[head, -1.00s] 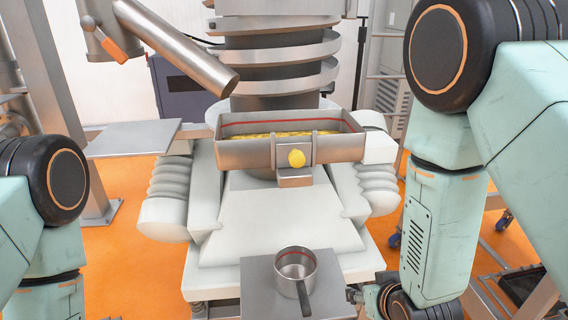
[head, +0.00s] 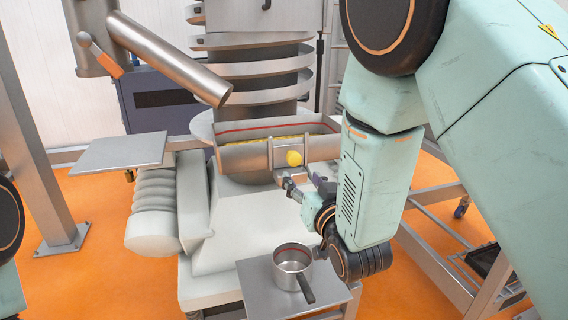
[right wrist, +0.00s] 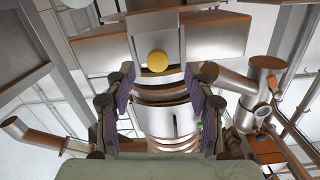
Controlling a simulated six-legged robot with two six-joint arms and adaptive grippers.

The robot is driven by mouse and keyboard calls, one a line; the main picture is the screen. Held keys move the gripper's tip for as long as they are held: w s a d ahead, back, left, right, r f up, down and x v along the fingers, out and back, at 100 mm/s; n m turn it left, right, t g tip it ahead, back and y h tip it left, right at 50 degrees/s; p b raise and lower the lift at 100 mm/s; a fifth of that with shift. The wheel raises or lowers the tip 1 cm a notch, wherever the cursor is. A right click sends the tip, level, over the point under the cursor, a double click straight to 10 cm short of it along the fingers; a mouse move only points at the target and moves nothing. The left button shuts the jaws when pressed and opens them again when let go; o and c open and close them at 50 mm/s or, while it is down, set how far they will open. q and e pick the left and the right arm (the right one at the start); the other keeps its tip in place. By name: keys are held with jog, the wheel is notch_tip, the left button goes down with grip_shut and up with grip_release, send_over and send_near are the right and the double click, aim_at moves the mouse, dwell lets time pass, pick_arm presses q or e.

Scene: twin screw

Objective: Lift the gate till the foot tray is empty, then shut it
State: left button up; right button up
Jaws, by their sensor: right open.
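The foot tray (head: 240,157) is a grey metal trough with a red line inside its rim and yellow contents partly showing. The gate (head: 281,148) is a small metal plate in its front wall with a yellow knob (head: 293,158). My right gripper (head: 303,184) is open and empty, just below and in front of the knob. In the right wrist view the knob (right wrist: 157,61) shows centred beyond the two spread fingers (right wrist: 158,78), apart from them. The gate looks down. My left gripper is out of view.
A metal pan (head: 292,268) with a dark handle stands on a small plate stand (head: 257,285) below the gate. A flat metal plate (head: 120,153) sticks out left of the tray. A slanted metal tube (head: 175,62) hangs above the tray. A cart frame (head: 450,265) stands at right.

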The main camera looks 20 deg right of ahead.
aim_at(296, 161)
jog(key=shift+t, duration=0.3)
jog(key=w, duration=0.4)
jog(key=w+r, duration=0.1)
jog(key=w, duration=0.1)
jog(key=shift+d+b, duration=0.15)
jog(key=shift+b, duration=0.15)
jog(key=shift+w+d, duration=0.2)
jog(key=shift+w, duration=0.65)
jog(key=shift+w+a, duration=0.2)
jog(key=shift+w, duration=0.05)
jog(key=shift+s, duration=0.15)
jog(key=shift+c, duration=0.3)
jog(key=shift+r, duration=0.1)
jog(key=shift+c, duration=0.7)
grip_shut()
